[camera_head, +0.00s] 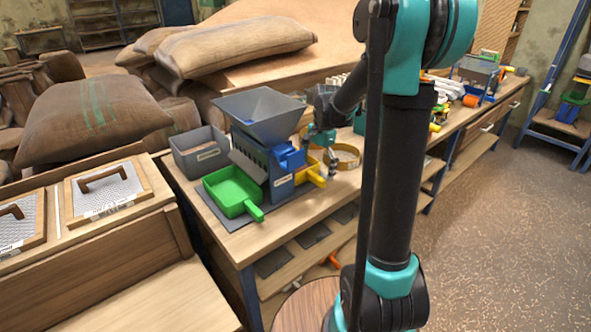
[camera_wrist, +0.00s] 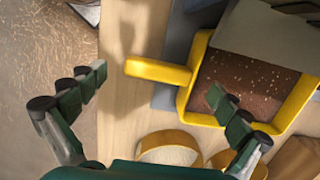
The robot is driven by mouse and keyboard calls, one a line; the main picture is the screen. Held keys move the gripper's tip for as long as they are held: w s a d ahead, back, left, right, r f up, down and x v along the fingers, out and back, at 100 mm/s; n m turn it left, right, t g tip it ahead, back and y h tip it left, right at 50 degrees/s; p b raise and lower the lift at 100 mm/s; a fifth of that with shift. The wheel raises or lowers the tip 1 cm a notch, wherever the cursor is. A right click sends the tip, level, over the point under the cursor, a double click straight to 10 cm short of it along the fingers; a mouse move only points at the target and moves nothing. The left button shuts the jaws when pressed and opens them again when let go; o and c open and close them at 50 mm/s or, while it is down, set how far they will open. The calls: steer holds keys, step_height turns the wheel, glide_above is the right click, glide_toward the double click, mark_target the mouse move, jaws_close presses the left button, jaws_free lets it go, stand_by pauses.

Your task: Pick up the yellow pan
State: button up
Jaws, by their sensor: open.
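The yellow pan (camera_head: 314,175) sits at the right side of the grey hopper machine (camera_head: 262,125) on the wooden bench. In the wrist view, the yellow pan (camera_wrist: 199,108) holds brown grain, and its handle points left. A grey machine part covers some of its upper right. My gripper (camera_wrist: 157,82) is open and empty. Its fingers are spread to either side of the handle's length, the right finger overlapping the pan's tray in the picture. I cannot tell how far above it they are. In the head view, my gripper (camera_head: 326,152) is just behind and right of the pan.
A green pan (camera_head: 232,190) and a grey bin (camera_head: 200,152) are at the machine's left. Round wooden-rimmed sieves (camera_head: 346,156) lie close by on the right; they also show in the wrist view (camera_wrist: 168,148). Sacks (camera_head: 90,108) are piled behind.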

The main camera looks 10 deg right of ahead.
steer(key=shift+a+f, duration=0.1)
steer(key=shift+f, duration=1.35)
steer(key=c, duration=1.9)
